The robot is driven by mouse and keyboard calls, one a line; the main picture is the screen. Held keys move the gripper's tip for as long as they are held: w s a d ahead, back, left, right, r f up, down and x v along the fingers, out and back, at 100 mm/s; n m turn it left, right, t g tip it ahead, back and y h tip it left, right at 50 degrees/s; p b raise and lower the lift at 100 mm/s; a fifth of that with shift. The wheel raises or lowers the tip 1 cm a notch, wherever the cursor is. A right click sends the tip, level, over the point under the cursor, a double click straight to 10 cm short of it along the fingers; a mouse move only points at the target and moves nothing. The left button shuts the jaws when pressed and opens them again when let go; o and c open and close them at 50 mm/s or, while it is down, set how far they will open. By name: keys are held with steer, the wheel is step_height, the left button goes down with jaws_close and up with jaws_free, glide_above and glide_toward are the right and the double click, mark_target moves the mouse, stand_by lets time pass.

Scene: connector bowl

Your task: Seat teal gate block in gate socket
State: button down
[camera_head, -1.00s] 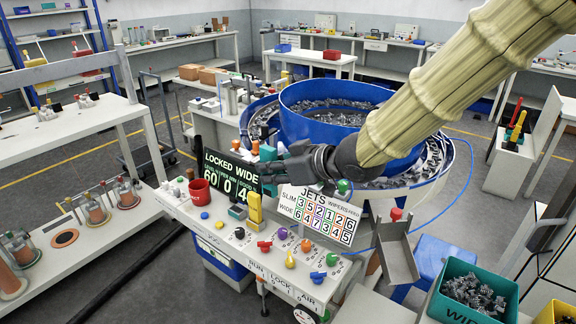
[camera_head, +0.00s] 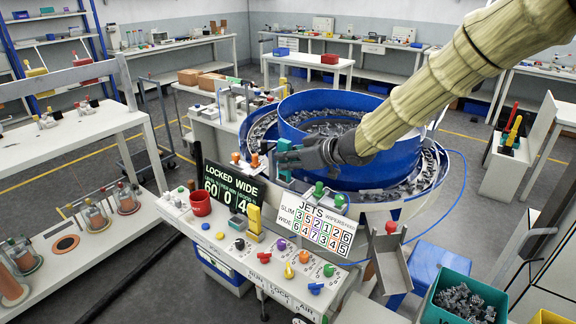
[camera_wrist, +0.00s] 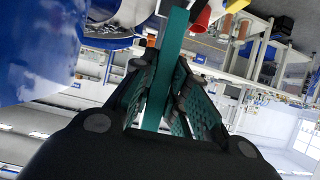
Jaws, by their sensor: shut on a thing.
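A teal gate block (camera_wrist: 170,70) is a long flat bar between my gripper's pads in the wrist view. In the head view a small teal piece of it (camera_head: 284,145) shows at the fingertips. My gripper (camera_head: 288,156) is shut on it, held up at the near left rim of the blue bowl, above the control bench. In the wrist view the fingers (camera_wrist: 165,95) press the block from both sides. I cannot make out the gate socket for certain; the arm and gripper cover part of the bowl's rim.
The blue bowl (camera_head: 292,112) holds many grey parts, with a track around it. On the bench are a red cup (camera_head: 200,203), a yellow upright piece (camera_head: 254,219), several coloured knobs, a black display (camera_head: 228,188) and a white JETS card (camera_head: 316,224). A green bin (camera_head: 440,277) stands at right.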

steer(key=shift+w+r, duration=0.1)
steer(key=shift+w, duration=0.1)
steer(key=shift+w+d+f, duration=0.1)
steer(key=shift+w+f, duration=0.05)
steer(key=shift+f, duration=0.1)
steer(key=shift+f+p, duration=0.4)
steer(key=shift+f, duration=1.2)
steer(key=shift+f, duration=0.2)
steer(key=c, duration=1.4)
jaws_free()
steer(key=shift+r, duration=0.1)
